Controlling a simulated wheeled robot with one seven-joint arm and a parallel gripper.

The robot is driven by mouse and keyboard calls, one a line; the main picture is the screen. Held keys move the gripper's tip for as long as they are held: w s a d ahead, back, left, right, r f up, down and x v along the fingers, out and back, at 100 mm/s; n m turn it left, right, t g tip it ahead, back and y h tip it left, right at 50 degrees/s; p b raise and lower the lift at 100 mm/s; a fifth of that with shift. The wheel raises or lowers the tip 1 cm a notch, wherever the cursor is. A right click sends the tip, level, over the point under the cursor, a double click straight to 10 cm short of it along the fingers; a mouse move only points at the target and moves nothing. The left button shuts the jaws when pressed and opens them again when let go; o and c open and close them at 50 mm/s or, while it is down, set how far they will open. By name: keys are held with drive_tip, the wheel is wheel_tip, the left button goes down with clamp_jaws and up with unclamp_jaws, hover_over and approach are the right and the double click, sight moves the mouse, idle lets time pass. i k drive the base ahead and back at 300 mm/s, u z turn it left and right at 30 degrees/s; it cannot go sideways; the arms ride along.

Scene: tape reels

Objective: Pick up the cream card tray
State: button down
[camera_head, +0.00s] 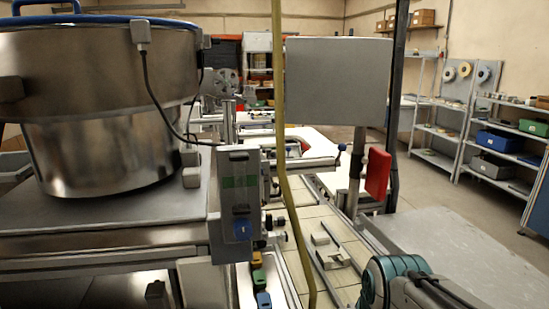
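I cannot make out a cream card tray with certainty. A pale, cream-coloured tiled bench surface (345,281) runs away from me at the lower middle, with a small light block (320,239) and a low grey piece (332,259) on it. Neither is clearly a card tray. No gripper fingers show. A teal and dark grey rounded part stands at the lower right edge and covers some of the bench end.
A large steel bowl machine (105,140) fills the left. A control box (238,190), a yellow hose (283,150) and a grey panel (338,80) stand mid-view. A red plate (377,173) hangs by a post. Shelves (505,150) hold bins at right. A grey tabletop (455,250) looks bare.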

sight(331, 257)
drive_tip(key=k, duration=1)
drive_tip(key=u, duration=0.3)
drive_tip(key=i, duration=0.55)
drive_tip(key=u, duration=0.05)
